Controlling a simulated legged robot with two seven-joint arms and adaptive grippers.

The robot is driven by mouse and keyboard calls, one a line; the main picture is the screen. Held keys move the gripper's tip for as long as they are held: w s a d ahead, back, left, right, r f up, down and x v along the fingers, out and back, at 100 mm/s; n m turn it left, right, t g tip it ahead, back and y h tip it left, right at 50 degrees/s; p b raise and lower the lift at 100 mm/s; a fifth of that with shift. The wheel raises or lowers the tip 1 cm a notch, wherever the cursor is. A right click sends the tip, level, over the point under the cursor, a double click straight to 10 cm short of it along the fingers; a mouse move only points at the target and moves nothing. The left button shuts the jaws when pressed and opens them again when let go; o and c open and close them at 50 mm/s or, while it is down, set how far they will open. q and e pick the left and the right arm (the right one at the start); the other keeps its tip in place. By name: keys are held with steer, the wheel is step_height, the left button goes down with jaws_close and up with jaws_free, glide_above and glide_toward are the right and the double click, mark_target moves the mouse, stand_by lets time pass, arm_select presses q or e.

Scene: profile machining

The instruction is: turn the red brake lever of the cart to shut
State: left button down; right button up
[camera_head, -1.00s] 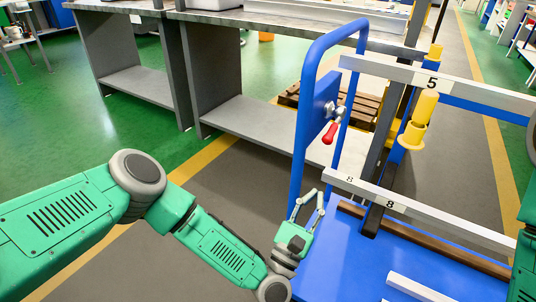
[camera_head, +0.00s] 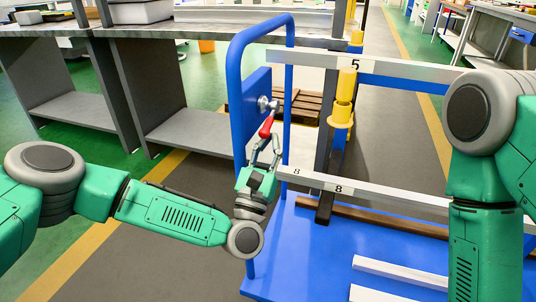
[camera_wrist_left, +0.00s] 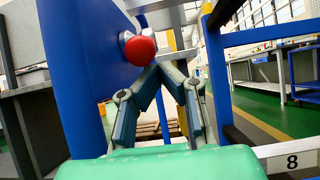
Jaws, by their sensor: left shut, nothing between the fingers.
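The red brake lever (camera_head: 266,128) hangs down from a metal pivot on the blue plate of the cart's upright handle (camera_head: 237,110). In the left wrist view, the lever's rounded red end (camera_wrist_left: 139,47) faces the camera. My left gripper (camera_head: 266,141) is shut and empty, with its fingertips just below the lever end. In the wrist view, the fingertips (camera_wrist_left: 168,70) meet just below and right of the red end; I cannot tell whether they touch it. The blue cart (camera_head: 300,265) stands below and to the right. My right gripper is out of view.
Grey workbenches (camera_head: 200,128) stand behind, with a wooden pallet (camera_head: 302,104) on the floor. My right arm covers the right edge.

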mark_target(264, 137)
arm_select(q)
steer(key=p, duration=0.1)
steer(key=r+g+p, duration=0.1)
steer(key=p, duration=0.1)
steer(key=s+r+g+p, duration=0.1)
steer(key=shift+a+r+y, duration=0.15)
steer(key=shift+a+y, duration=0.15)
steer(key=shift+r+p, duration=0.1)
steer(key=shift+p, duration=0.45)
steer(key=shift+s+a+r+g, duration=0.15)
steer(key=shift+g, duration=0.15)
steer(key=shift+s+a, duration=0.1)
steer(key=shift+a, duration=0.05)
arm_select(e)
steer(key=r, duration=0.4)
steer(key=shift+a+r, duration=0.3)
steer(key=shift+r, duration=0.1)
